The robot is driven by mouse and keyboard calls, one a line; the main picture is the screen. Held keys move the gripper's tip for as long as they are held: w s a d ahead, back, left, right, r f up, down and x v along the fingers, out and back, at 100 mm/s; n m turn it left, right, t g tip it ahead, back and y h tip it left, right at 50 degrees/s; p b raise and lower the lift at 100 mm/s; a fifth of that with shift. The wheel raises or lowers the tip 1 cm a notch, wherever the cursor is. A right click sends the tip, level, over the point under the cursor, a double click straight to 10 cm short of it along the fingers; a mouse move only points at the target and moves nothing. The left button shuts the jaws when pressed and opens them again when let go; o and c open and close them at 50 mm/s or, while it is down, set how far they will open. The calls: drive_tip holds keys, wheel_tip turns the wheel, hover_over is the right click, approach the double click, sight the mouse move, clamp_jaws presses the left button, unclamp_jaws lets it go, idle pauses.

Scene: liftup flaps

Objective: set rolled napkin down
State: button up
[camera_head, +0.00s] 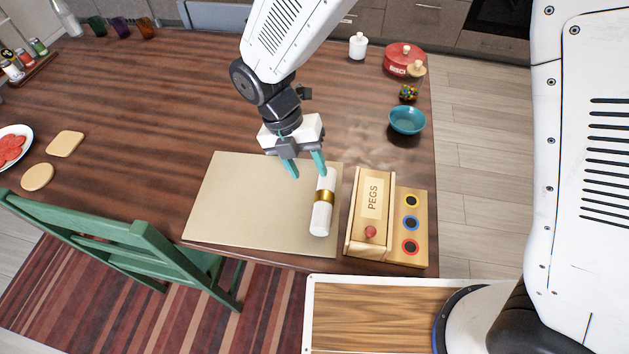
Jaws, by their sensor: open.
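The rolled napkin (321,217) is a white roll with a gold band around its middle. It lies on the right part of the beige placemat (240,205), lengthwise toward the table's front edge. My gripper (307,171) has teal fingertips, which are spread apart with nothing between them. It is above the placemat, just behind and to the left of the napkin's far end. The right fingertip appears close to that end; I cannot tell whether it touches.
A wooden box marked PEGS (370,205) stands right of the napkin, beside a board with coloured rings (411,223). A teal bowl (407,120) and a red tin (401,62) are farther back. A green chair (140,250) is at the front left.

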drive_tip(key=v, duration=0.3)
drive_tip(key=shift+a+r, duration=0.1)
drive_tip(key=shift+r, duration=0.25)
drive_tip(key=shift+w+r, duration=0.1)
drive_tip(key=d+r+m+y, duration=0.2)
drive_tip(key=d+r+m, duration=1.25)
drive_tip(key=d, duration=0.35)
drive_tip(key=s+d+r+m+t+y, duration=0.1)
drive_tip(key=s+d+r+m+t, duration=0.2)
drive_tip(key=s+d+m, duration=1)
drive_tip(key=d+r+m, duration=0.1)
drive_tip(key=m, duration=0.6)
drive_tip(key=shift+s+y, duration=0.15)
drive_tip(key=shift+y, duration=0.25)
